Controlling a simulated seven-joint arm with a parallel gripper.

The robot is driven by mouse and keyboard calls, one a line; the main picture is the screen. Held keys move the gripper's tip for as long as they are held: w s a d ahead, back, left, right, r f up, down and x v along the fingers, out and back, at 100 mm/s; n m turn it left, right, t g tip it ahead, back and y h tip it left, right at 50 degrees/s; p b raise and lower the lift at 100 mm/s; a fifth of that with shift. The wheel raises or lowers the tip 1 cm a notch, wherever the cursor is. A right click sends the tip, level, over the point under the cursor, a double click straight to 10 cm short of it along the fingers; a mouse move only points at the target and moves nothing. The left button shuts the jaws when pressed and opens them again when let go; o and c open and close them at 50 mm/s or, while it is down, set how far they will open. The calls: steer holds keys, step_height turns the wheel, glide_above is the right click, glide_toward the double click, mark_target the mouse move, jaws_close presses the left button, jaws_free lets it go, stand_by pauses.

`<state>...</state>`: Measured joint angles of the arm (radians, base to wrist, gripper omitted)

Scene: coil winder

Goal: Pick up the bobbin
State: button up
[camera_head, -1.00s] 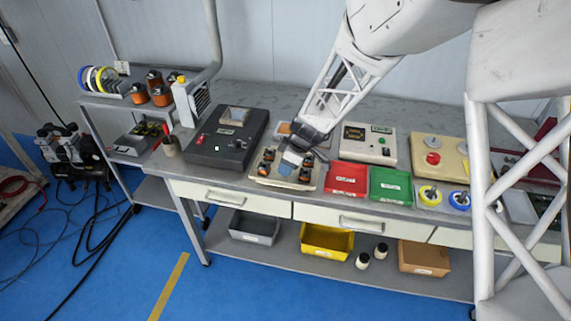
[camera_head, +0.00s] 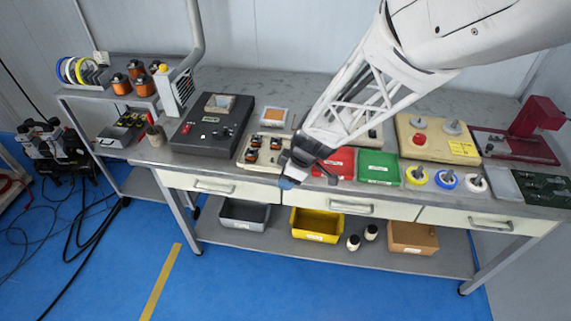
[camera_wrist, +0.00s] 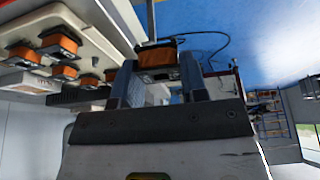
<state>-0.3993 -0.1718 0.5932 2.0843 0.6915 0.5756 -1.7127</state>
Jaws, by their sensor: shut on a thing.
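My gripper (camera_head: 289,180) is in front of the bench's front edge, just right of the bobbin tray in the head view. In the wrist view its two blue-grey fingers (camera_wrist: 160,75) are shut on a bobbin (camera_wrist: 157,55) with an orange copper winding and dark end flanges. In the head view that bobbin is hidden by the gripper and cannot be made out. The cream bobbin tray (camera_head: 247,158) lies on the bench with other copper bobbins on it. It also shows at the upper left of the wrist view (camera_wrist: 108,22).
A red bin (camera_head: 340,160) and a green bin (camera_head: 379,167) stand right of the tray, partly behind my arm. A dark machine (camera_head: 207,130) stands to its left. Grey and yellow bins (camera_head: 318,226) sit on the lower shelf. Floor in front is clear.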

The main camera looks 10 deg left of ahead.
steer(key=shift+s+d+r, duration=0.1)
steer(key=shift+s+d, duration=0.25)
steer(key=shift+s, duration=0.25)
steer(key=shift+w, duration=0.1)
stand_by(0.4)
steer(key=w+a+r, duration=0.1)
steer(key=w+a, duration=0.2)
steer(key=w, duration=0.6)
steer(key=w+a+r, duration=0.1)
steer(key=w+a, duration=0.2)
steer(key=w, duration=0.5)
glide_above(272, 115)
steer(key=d, duration=0.1)
steer(key=shift+s+d+r, duration=0.1)
steer(key=shift+d+r, duration=0.1)
steer(key=shift+r, duration=0.2)
steer(key=shift+f, duration=0.2)
steer(key=shift+f, duration=2)
steer(key=shift+f, duration=0.8)
stand_by(0.5)
